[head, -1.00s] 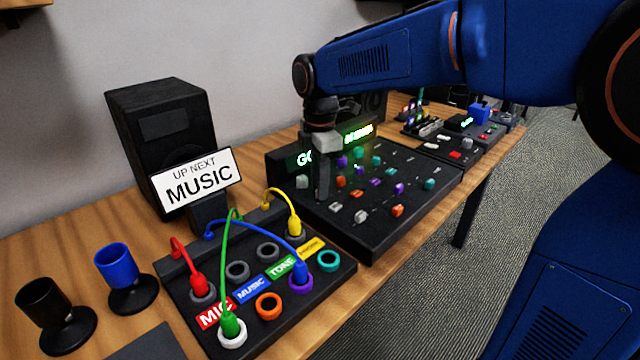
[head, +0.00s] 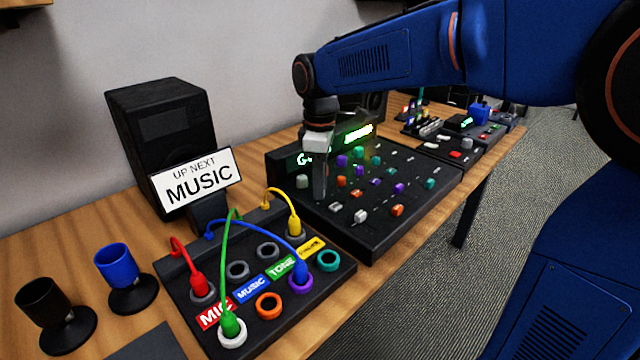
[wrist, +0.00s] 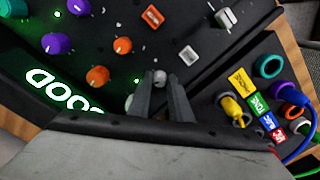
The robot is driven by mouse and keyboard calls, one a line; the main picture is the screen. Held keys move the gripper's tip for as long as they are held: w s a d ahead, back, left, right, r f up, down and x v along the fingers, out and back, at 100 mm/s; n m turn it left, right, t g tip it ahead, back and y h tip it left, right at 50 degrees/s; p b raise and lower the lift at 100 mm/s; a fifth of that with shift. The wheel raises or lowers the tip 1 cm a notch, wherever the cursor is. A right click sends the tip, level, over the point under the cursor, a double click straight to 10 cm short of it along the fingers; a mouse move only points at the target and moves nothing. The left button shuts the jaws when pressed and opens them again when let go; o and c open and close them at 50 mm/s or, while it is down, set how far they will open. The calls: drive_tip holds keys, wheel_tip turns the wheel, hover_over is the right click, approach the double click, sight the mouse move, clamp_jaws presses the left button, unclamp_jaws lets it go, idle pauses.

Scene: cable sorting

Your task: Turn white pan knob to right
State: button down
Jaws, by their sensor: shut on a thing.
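The black mixer panel (head: 375,235) stands on the wooden table with rows of coloured knobs and slider caps. My gripper (head: 319,196) points straight down over the panel's near left side. In the wrist view its two fingers (wrist: 160,84) are closed around a small white knob (wrist: 160,77), with its top showing between the fingertips. In the head view the fingers hide this knob. Another pale knob (head: 302,181) stands just left of the gripper; it also shows beside the left finger in the wrist view (wrist: 130,101). I cannot read the held knob's label.
Orange knobs (wrist: 97,76) and purple knobs (wrist: 57,43) stand near the fingers. The lit display (wrist: 65,90) rises at the panel's back. A patch box (head: 255,345) with coloured cables stands left of the mixer; a speaker (head: 160,130) stands behind.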

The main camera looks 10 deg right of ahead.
drive_tip(key=m, duration=0.5)
drive_tip(key=shift+m, duration=0.3)
drive_tip(key=m, duration=0.5)
drive_tip(key=shift+m, duration=0.4)
drive_tip(key=c, duration=1.6)
unclamp_jaws()
wheel_tip(320, 180, up, 18)
drive_tip(key=shift+f, duration=0.25)
